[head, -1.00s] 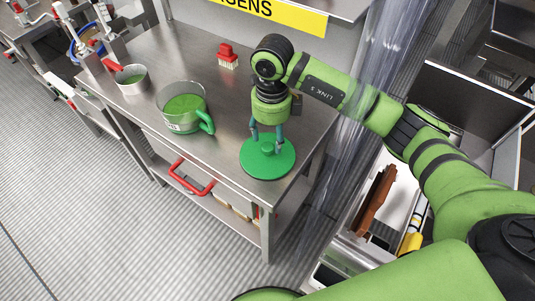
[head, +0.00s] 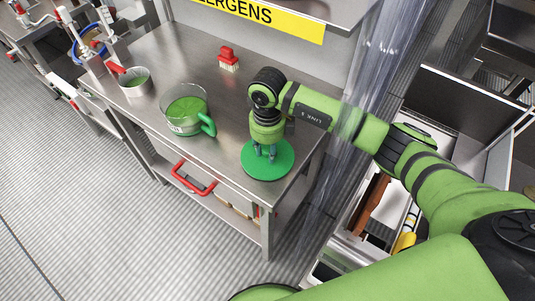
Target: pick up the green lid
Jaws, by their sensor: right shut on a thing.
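The green lid (head: 268,168) is a flat round disc with a small knob, on or just above the steel table near its right front corner. I cannot tell whether it touches the table. My right gripper (head: 265,153) is directly above the lid, fingers pointing down, shut on its knob. The fingers partly hide the knob. My left gripper does not show.
A clear jug (head: 187,108) with a green handle and green contents stands left of the lid on the steel table (head: 150,58). A yellow sign (head: 262,16) hangs above.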

